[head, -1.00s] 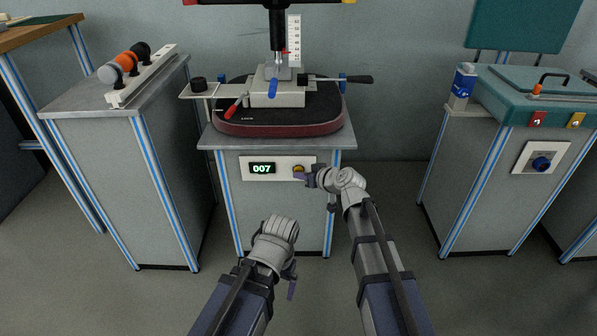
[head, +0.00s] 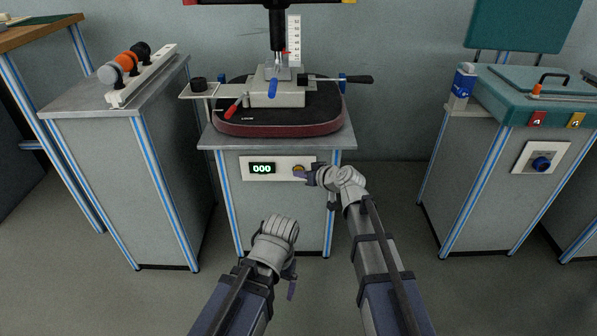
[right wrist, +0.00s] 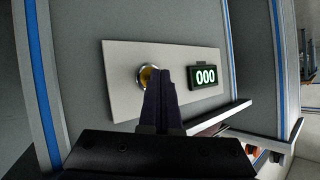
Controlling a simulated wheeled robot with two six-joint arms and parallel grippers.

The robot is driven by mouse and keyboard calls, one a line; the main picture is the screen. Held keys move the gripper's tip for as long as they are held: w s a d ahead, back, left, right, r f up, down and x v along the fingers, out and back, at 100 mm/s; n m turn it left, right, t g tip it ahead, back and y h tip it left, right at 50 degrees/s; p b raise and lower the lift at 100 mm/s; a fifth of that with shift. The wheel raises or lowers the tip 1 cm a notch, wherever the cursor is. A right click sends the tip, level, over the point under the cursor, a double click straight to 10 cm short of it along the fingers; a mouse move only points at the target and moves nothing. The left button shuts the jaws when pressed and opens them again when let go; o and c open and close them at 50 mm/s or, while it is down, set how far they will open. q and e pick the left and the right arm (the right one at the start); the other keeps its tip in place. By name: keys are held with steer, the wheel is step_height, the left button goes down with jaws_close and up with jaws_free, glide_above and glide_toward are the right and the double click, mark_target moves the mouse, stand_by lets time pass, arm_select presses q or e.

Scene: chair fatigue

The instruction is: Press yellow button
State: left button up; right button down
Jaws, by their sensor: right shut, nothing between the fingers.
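The yellow button (head: 298,169) is on a white panel (head: 281,175) on the front of the middle cabinet. A small display (head: 262,168) left of it reads 000. In the right wrist view the button (right wrist: 147,76) shows a metal ring and is partly hidden behind the fingers. My right gripper (head: 301,176) is shut and empty, its tips at the button's lower edge; I cannot tell whether they touch it. It also shows in the right wrist view (right wrist: 164,72). My left gripper (head: 291,282) hangs low in front, pointing down, its jaws too small to judge.
A cushion (head: 280,122) under a clamp fixture (head: 278,92) sits on the middle cabinet. A left cabinet (head: 115,180) carries a bar with round knobs. The floor between the cabinets is clear.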

steer(key=shift+s, duration=0.8)
steer(key=shift+s, duration=0.1)
steer(key=s, duration=0.4)
steer(key=shift+s, duration=0.4)
stand_by(0.7)
